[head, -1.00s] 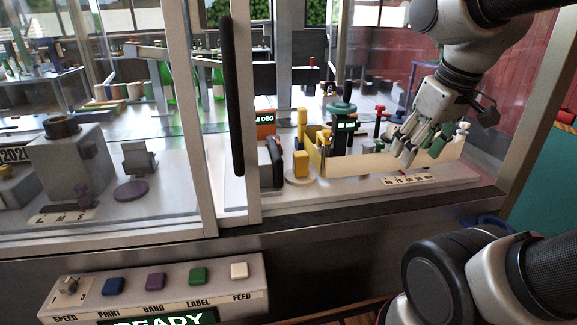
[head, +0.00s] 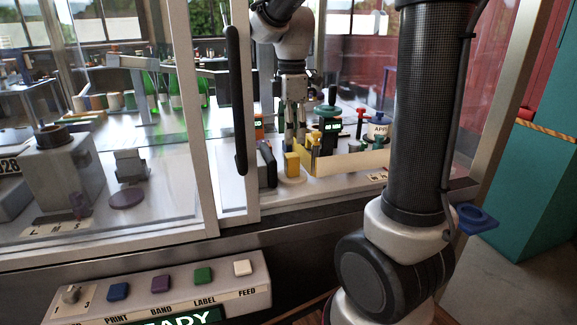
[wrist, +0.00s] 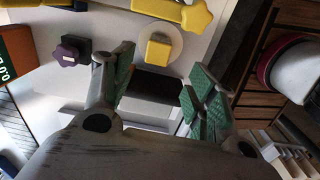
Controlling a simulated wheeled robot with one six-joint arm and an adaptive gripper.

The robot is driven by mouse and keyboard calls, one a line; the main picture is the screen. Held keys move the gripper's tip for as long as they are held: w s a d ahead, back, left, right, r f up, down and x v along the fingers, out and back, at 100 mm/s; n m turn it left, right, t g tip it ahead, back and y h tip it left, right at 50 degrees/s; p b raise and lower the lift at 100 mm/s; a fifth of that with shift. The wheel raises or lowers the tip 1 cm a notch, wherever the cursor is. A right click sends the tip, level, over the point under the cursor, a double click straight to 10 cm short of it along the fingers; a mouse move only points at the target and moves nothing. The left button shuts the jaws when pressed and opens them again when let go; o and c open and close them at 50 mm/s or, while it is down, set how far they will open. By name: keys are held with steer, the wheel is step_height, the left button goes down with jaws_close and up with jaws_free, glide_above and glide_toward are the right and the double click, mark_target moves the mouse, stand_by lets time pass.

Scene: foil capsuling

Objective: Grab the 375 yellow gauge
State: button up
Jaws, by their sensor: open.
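A small yellow piece (head: 292,164) stands on a pale round base inside the cabinet, near its front edge. The wrist view shows this yellow piece (wrist: 157,52) on its round disc, just beyond and between my fingertips. A second yellow part with a star-shaped knob (wrist: 192,15) lies at the top of the wrist view. No 375 marking is readable on either. My gripper (head: 295,137) points down above and slightly behind the small yellow piece. In the wrist view my gripper (wrist: 158,72) has its green-padded fingers apart, with nothing held between them.
A black upright block (head: 267,163) stands just left of the yellow piece. A low cream wall (head: 352,163) and a green-topped column with a display (head: 329,125) stand to the right. The dark door handle (head: 236,100) and frame are at the left. A purple knob (wrist: 69,52) is close to one finger.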

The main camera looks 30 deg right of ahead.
mark_target(292, 154)
steer(key=shift+w+f, duration=0.25)
steer(key=shift+f, duration=0.05)
steer(key=shift+f+n, duration=0.3)
steer(key=shift+f, duration=0.1)
steer(key=f, duration=0.7)
steer(key=shift+d, duration=0.25)
steer(key=shift+r, duration=0.1)
steer(key=c, duration=1.2)
